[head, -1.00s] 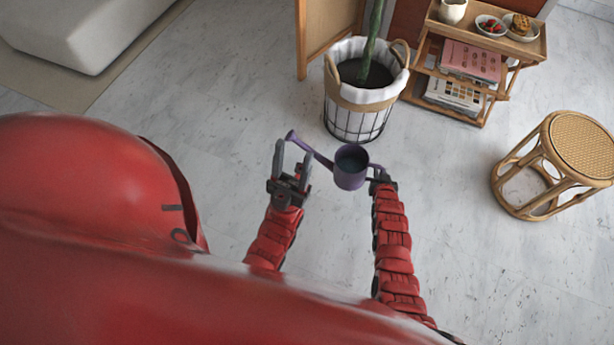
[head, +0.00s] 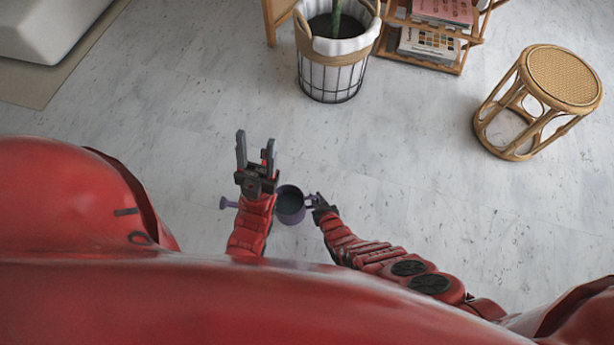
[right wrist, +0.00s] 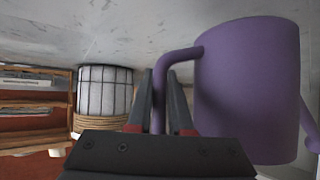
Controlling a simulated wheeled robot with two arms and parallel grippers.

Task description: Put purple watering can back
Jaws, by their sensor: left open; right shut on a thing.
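The purple watering can (head: 291,204) is held close in front of my body in the head view. Its spout tip (head: 228,203) shows to the left of my left arm, which hides the middle of the spout. My right gripper (head: 318,203) is shut on its handle at the can's right side. In the right wrist view the can's body (right wrist: 247,90) fills the right side, and the handle runs between the fingers (right wrist: 160,105). My left gripper (head: 256,156) is open and empty, its fingers pointing away from me, just beyond and left of the can.
A potted plant in a wire basket planter (head: 333,75) stands at the top middle. A wooden shelf cart (head: 447,67) with magazines is right of it. A rattan stool (head: 540,100) stands at the right. A pale sofa (head: 45,30) is top left. The floor between is clear.

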